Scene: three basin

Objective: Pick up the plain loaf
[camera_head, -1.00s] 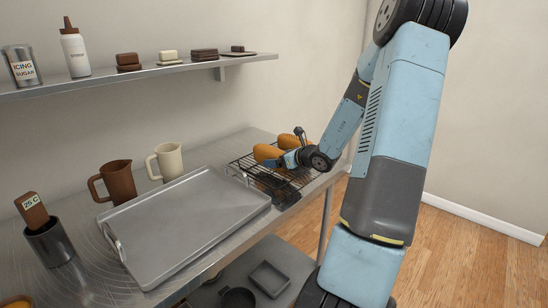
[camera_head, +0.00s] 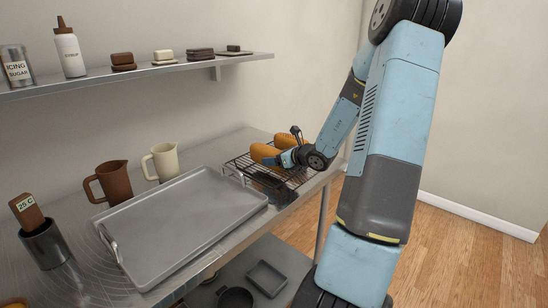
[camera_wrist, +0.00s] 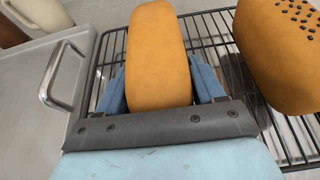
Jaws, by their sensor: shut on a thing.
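The plain loaf (camera_wrist: 158,55) is a smooth orange-brown loaf on the black wire rack (camera_wrist: 212,30). In the wrist view my gripper (camera_wrist: 160,85) has its blue fingers on both sides of this loaf and is shut on it. In the head view the plain loaf (camera_head: 264,153) shows at the left of the rack, with my gripper (camera_head: 285,158) at its near end. I cannot tell whether the loaf is lifted off the rack. A second loaf with dark dots on top (camera_wrist: 285,50) lies to the right, apart from my gripper.
A grey metal tray with handles (camera_head: 185,225) lies left of the rack. A brown jug (camera_head: 112,182) and a cream jug (camera_head: 164,162) stand behind it. A wall shelf (camera_head: 140,75) holds small items above. The counter's front edge is near the rack.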

